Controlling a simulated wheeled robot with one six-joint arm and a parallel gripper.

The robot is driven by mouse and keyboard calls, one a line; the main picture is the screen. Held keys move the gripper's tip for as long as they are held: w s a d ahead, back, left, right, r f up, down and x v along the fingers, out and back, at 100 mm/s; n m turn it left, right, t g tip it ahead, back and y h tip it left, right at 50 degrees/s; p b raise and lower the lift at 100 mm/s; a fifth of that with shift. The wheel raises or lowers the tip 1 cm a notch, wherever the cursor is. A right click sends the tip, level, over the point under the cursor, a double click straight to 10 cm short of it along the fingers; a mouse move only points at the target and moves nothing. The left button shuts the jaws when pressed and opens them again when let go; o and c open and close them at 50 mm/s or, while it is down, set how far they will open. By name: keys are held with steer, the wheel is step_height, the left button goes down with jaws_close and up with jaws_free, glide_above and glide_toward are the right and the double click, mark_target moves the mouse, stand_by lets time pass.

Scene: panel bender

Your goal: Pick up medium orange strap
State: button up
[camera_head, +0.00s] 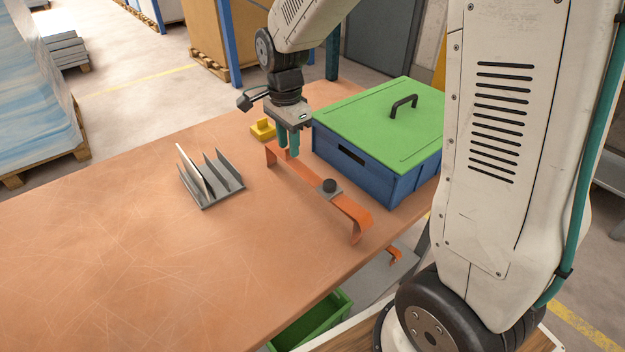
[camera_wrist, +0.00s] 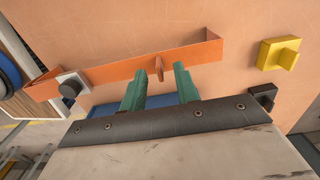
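A long orange strap (camera_head: 310,179) with bent ends lies on the copper-coloured table beside the blue box. A grey plate with a black knob (camera_head: 330,186) sits on it. In the wrist view the strap (camera_wrist: 120,73) crosses ahead of my fingers, with a small upright orange tab (camera_wrist: 159,68) near the gap between them. My gripper (camera_head: 288,148) is over the strap's far end, with its green fingers apart. In the wrist view my gripper (camera_wrist: 158,80) looks open and empty. I cannot tell whether it touches the strap. A smaller orange piece (camera_head: 394,257) shows beyond the table's near-right edge.
A blue box (camera_head: 400,187) with a green lid (camera_head: 370,118) and black handle stands close on the right. A yellow block (camera_head: 262,129) is behind the gripper. A grey slotted rack (camera_head: 218,184) stands left. A green crate (camera_head: 315,320) is below the table. The table's left front is clear.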

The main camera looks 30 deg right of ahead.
steer(key=shift+f, duration=0.55)
jaws_close()
steer(key=shift+r, duration=0.15)
